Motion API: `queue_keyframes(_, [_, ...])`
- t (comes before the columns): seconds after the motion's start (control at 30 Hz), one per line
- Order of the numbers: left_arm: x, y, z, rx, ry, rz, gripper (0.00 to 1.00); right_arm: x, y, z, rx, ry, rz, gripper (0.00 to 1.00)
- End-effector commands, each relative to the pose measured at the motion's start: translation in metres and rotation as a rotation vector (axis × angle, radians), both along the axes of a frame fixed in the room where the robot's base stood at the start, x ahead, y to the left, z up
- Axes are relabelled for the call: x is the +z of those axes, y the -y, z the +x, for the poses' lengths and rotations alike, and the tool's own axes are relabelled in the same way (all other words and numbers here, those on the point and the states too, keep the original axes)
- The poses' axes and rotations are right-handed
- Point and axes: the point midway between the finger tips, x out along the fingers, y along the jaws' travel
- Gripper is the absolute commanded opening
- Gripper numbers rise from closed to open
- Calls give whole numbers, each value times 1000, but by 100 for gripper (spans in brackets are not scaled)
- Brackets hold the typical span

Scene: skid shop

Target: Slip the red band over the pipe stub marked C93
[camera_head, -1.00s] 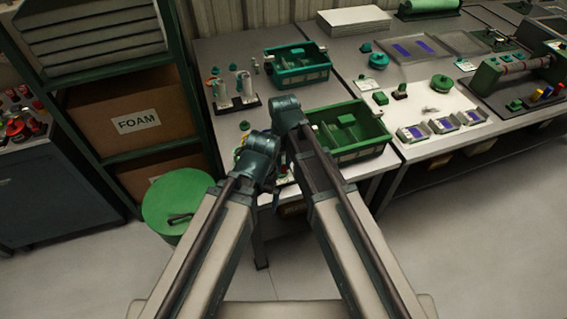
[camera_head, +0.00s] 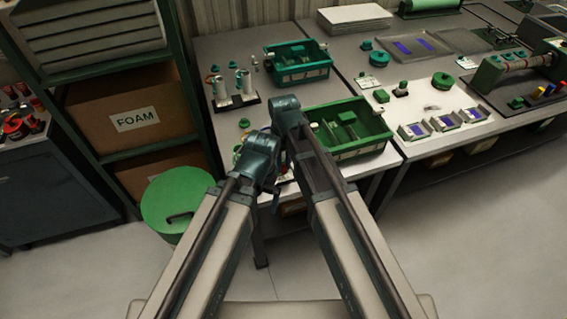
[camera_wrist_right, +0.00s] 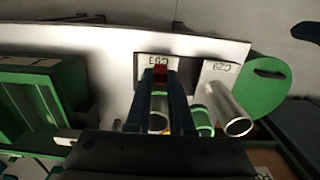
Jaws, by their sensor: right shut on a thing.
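The red band (camera_wrist_right: 160,72) shows as a small red patch between the fingertips of my right gripper (camera_wrist_right: 167,78) in the right wrist view. The gripper is shut on it. A silver pipe stub (camera_wrist_right: 158,121) shows between the two dark fingers, in line with the label C93 (camera_wrist_right: 158,57), which reads upside down. The fingers hide much of the stub and band; I cannot tell whether the band is around it. Another silver stub (camera_wrist_right: 236,118) stands to the right by the label C29 (camera_wrist_right: 219,68). In the head view my arms hide this spot. My left gripper cannot be made out.
A green ring-like part (camera_wrist_right: 203,121) is close right of the fingers. A green bin (camera_head: 371,151) and a teal bin (camera_head: 302,75) stand on the table. Two metal cylinders (camera_head: 243,82) stand on a dark base behind. A green drum (camera_head: 172,196) is beside the table.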

Motion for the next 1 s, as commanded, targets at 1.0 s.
queue_keyframes(1.0, [-10,0,0,0,0,0,100,-10,0,0,0,0,0,0])
